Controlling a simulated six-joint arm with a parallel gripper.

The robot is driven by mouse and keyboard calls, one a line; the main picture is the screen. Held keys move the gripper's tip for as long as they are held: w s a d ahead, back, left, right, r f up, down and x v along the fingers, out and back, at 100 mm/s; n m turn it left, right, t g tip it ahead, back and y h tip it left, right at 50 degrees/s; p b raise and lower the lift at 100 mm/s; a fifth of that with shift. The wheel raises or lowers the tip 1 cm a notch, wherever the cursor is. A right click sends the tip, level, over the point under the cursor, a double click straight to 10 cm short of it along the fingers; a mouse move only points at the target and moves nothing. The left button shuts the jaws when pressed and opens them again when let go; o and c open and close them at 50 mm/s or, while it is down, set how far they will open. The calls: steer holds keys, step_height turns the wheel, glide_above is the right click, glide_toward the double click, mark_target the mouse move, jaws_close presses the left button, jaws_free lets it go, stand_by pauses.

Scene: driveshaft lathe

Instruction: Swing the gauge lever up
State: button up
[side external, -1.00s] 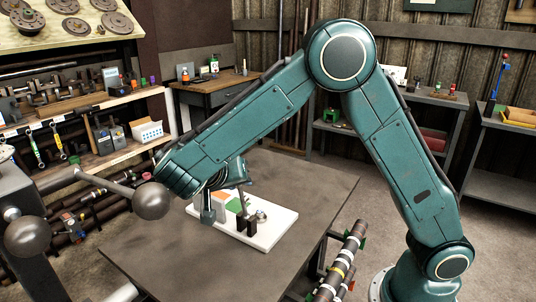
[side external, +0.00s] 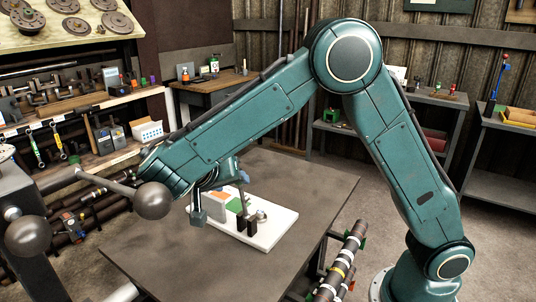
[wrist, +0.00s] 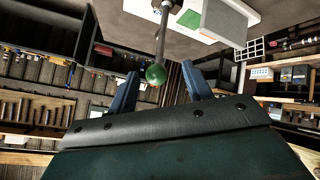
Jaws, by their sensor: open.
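The gauge lever is a thin grey rod (wrist: 161,35) with a green ball knob (wrist: 155,74) at its end. In the wrist view the knob shows between the two blue fingers of my gripper (wrist: 158,70), with gaps on both sides. The gripper is open and holds nothing. In the side view the lever (side external: 241,199) rises from a dark block on the white base plate (side external: 268,234), and its top is hidden by my wrist. A white block (side external: 219,204) and an orange and green panel stand beside it. How far the knob sits between the fingers is unclear.
The base plate lies on a dark table (side external: 165,255) with bare room around it. A grey ball-ended handle (side external: 153,201) stands at the left, close in the picture to my wrist. Shafts on a rack (side external: 340,265) are beside the table at the right.

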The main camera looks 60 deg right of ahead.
steer(key=shift+v, duration=2.3)
steer(key=shift+d, duration=0.1)
steer(key=s+d+r+n+t+y, duration=0.2)
steer(key=s+d+r+n+y, duration=0.35)
steer(key=s+d, duration=0.35)
steer(key=s+f+n+t+y, duration=0.1)
steer(key=s+n+y, duration=0.3)
steer(key=s, duration=1)
steer(key=shift+a+f+n+t, duration=0.35)
steer(key=shift+a+n+t, duration=0.05)
steer(key=shift+a+n, duration=0.05)
